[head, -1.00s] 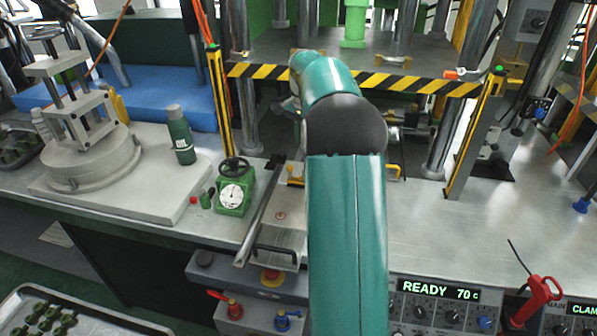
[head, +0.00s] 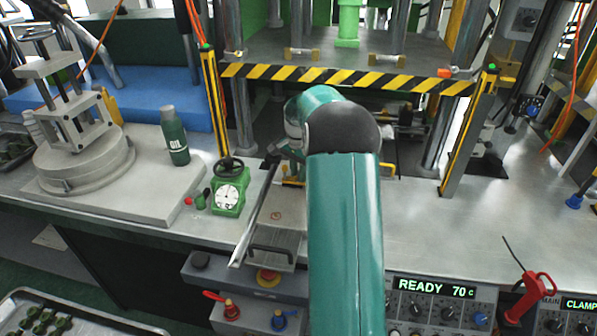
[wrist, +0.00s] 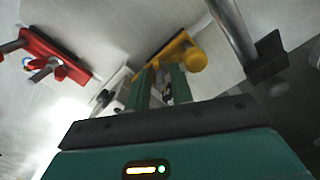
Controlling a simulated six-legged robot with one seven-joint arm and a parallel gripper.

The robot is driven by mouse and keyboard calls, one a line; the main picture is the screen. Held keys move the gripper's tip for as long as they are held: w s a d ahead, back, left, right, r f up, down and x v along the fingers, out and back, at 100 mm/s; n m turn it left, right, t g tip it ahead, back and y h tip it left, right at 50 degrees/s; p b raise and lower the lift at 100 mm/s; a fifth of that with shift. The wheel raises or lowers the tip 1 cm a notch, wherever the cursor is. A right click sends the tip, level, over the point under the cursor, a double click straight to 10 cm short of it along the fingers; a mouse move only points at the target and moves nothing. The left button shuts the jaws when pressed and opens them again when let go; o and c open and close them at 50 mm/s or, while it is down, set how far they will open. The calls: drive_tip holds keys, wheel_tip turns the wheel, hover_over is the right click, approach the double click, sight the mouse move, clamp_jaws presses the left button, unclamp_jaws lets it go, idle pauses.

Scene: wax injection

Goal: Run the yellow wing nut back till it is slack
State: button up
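In the wrist view a yellow clamp piece (wrist: 172,50) with a stubby rounded yellow part (wrist: 195,61) lies just beyond my fingers. I cannot make out which part is the wing nut's wings. My gripper (wrist: 160,88) points at this yellow piece with its two green fingers apart, and a little of the yellow shows between them. Whether the fingers touch it I cannot tell. In the head view a small yellow part (head: 292,181) shows beside my wrist, at the far end of a metal plate (head: 278,214). My arm hides much of that area.
A red clamp piece (wrist: 55,55) sits to the left in the wrist view, and a metal rod (wrist: 232,30) with a dark end to the right. In the head view, a striped press edge (head: 345,78) stands behind my arm. A green dial gauge (head: 229,196) stands left.

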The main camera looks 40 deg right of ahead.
clamp_jaws()
drive_tip(key=shift+n, duration=0.3)
